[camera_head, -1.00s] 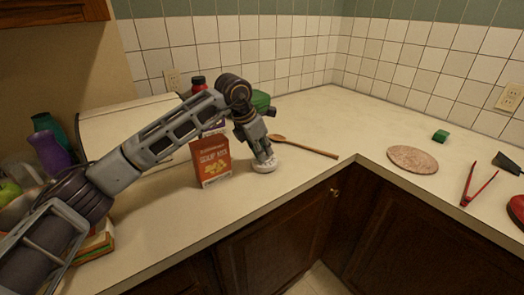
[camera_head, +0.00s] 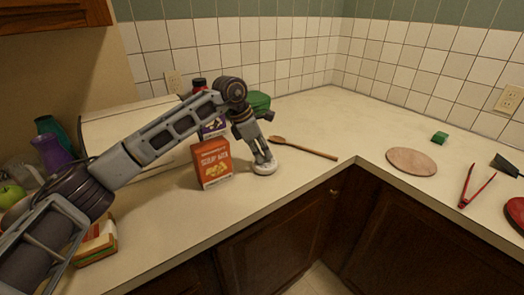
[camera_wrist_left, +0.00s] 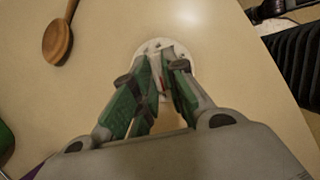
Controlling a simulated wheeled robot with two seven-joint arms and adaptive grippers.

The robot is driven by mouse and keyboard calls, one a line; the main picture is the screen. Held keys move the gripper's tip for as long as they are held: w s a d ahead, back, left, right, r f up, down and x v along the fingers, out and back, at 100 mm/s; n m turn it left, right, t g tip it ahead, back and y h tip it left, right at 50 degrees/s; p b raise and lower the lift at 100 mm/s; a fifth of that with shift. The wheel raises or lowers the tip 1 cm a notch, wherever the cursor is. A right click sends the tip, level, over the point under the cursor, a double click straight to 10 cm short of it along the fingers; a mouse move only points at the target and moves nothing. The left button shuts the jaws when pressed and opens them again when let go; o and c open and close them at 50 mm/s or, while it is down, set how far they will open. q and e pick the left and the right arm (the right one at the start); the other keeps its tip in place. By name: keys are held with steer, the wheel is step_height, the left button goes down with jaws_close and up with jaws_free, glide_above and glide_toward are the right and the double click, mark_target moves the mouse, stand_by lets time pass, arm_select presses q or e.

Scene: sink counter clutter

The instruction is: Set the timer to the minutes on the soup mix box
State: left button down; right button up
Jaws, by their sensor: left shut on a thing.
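The soup mix box (camera_head: 212,164) is orange-red and stands upright on the counter, its printed front facing me; the minutes are too small to read. The timer (camera_head: 264,168) is a low white round disc on the counter to the right of the box. My left gripper (camera_head: 263,160) points down over the timer. In the left wrist view its fingers (camera_wrist_left: 161,88) are closed on the middle of the timer, and the timer's white rim (camera_wrist_left: 150,47) shows beyond them. The dial's marks are mostly hidden by the fingers. My right gripper is not in view.
A wooden spoon (camera_head: 305,148) lies right of the timer.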

arm_select(q)
steer(key=m+g+p, duration=0.1)
steer(key=m, duration=0.2)
steer(key=shift+w+f+m+g, duration=0.1)
steer(key=shift+m+g, duration=0.2)
steer(key=shift+m, duration=0.1)
steer(key=m+g+p, duration=0.1)
steer(key=m, duration=0.2)
steer(key=shift+w+m+p, duration=0.1)
steer(key=shift+m+p, duration=0.2)
steer(key=shift+m, duration=0.1)
steer(key=shift+w+m+g+y+p, duration=0.1)
steer(key=shift+m+g+y+p, duration=0.4)
steer(key=shift+m, duration=0.7)
steer(key=shift+w+d+f+m+g+y, duration=0.1)
steer(key=shift+m+g+y, duration=0.2)
steer(key=shift+m, duration=0.6)
steer(key=shift+d+m+g+y, duration=0.1)
steer(key=shift+m+g, duration=0.3)
steer(key=shift+m, duration=0.5)
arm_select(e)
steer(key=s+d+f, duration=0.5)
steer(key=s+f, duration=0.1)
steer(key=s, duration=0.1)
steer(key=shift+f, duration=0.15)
